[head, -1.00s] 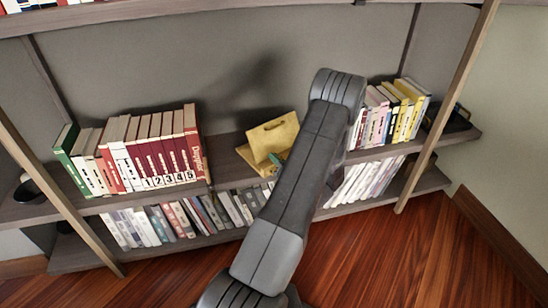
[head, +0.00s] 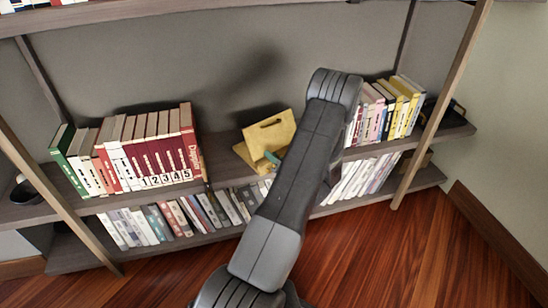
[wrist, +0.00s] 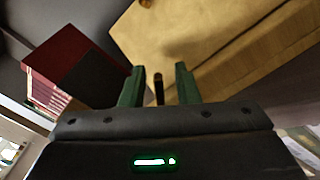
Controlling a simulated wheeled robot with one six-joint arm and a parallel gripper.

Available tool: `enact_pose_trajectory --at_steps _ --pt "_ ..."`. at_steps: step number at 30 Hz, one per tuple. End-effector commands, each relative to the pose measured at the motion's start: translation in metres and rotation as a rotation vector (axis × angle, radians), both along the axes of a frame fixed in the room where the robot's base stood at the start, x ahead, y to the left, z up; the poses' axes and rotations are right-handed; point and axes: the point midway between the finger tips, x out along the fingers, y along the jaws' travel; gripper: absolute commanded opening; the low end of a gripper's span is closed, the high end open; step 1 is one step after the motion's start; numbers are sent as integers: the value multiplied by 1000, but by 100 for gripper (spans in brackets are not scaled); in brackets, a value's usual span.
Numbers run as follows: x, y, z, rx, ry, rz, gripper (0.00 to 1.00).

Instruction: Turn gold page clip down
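A yellow wooden book stand (head: 271,133) with a slot in its upright panel sits on the middle shelf. It fills the upper right of the wrist view (wrist: 215,45). A small dark gold page clip (wrist: 158,88) stands upright between my fingertips in the wrist view. A second small dark clip or knob (wrist: 146,4) shows at the top edge there. My gripper (wrist: 160,85) has green fingers, apart, one on each side of the near clip, with gaps visible. In the head view, a green finger (head: 272,158) shows at the stand's lower front; my arm hides the rest.
Red numbered books (head: 160,155) stand left of the stand. Yellow and white books (head: 400,105) stand to the right behind my arm. The lower shelf holds more books (head: 190,215). A slanted wooden post (head: 430,120) stands at the right.

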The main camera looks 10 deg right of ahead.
Motion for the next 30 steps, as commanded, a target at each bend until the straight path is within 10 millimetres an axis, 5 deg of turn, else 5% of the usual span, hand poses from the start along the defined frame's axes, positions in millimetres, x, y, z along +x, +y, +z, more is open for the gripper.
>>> enact_pose_trajectory --at_steps 8,21,30 --pt "-10 -6 1 -1 2 -2 29" --pt "-96 -44 1 1 1 -4 29" --pt "-125 -56 0 0 -1 -1 29"
